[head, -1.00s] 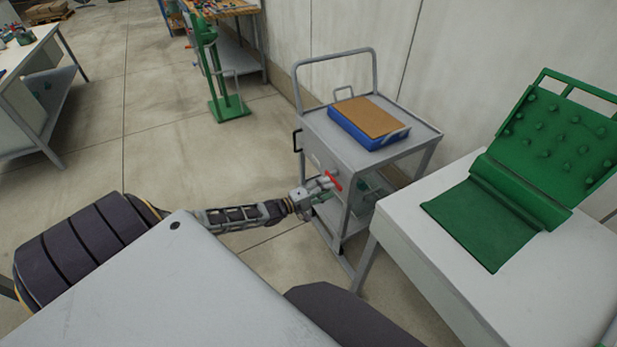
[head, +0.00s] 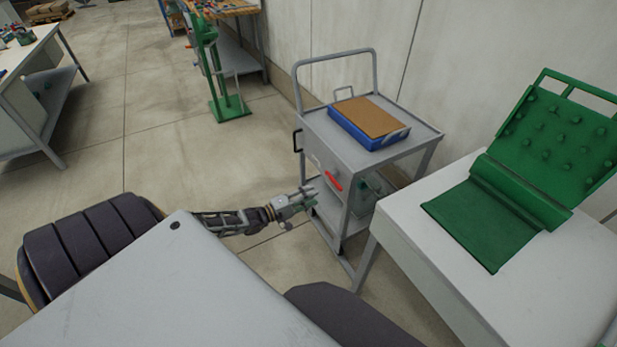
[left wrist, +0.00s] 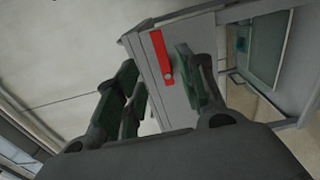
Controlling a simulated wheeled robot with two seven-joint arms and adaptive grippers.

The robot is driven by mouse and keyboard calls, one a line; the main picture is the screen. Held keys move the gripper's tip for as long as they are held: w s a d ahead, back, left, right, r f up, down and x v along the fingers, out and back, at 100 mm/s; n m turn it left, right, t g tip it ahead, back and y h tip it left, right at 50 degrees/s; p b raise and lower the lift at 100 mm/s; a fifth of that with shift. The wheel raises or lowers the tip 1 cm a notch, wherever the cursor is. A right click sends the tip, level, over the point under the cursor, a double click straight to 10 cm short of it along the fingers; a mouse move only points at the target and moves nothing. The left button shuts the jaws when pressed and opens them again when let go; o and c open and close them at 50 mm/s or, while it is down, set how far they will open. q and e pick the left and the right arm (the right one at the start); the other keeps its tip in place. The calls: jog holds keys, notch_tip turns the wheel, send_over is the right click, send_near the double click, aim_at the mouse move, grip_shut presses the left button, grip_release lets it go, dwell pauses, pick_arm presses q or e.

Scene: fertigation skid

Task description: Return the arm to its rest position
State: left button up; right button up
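My left gripper (head: 307,197) is in the middle of the head view, beside the grey cart (head: 345,172) and apart from it. In the left wrist view its fingers (left wrist: 160,95) are spread with nothing between them. A red lever handle (head: 333,181) sits on the cart's side panel, just beyond the gripper; it also shows in the left wrist view as a red bar (left wrist: 160,57) with a round grey pivot. My right gripper is in neither view.
A blue tray (head: 350,131) with a brown top lies on the cart. A white table (head: 560,275) with a green mat and studded green panel stands at right. A green stand (head: 230,105) is farther back. Open floor (head: 150,150) lies to the left.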

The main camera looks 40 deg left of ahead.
pick_arm(q)
jog(key=shift+f, duration=0.1)
dwell(0.6)
